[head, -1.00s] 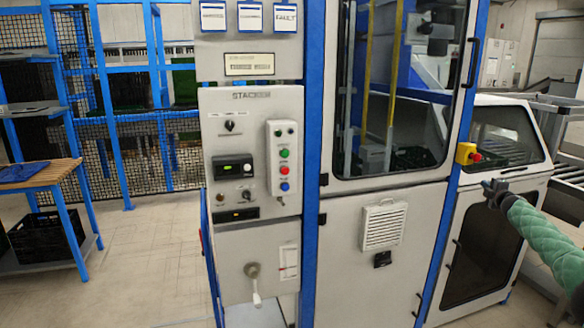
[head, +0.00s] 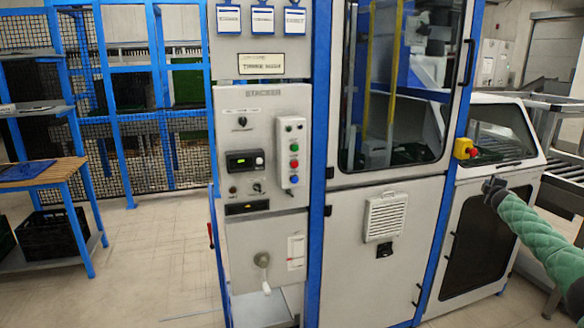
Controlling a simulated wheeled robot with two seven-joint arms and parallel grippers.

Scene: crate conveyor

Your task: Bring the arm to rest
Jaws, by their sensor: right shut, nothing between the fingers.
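My right gripper (head: 490,184) is at the right of the head view, at the end of my green-sleeved right arm. It is small and dark, shut, with nothing in it. It shows in front of the low white cabinet (head: 535,183), below the yellow box with the red button (head: 465,149). I cannot tell how far it is from the cabinet. My left gripper is not in view.
The stacker's control panel (head: 262,150) has several coloured buttons and a lever (head: 263,270) below. A tall windowed machine door (head: 405,80) stands right of it. A wooden-topped table (head: 62,172) and a black crate (head: 50,234) are at left. The floor (head: 150,250) between is clear.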

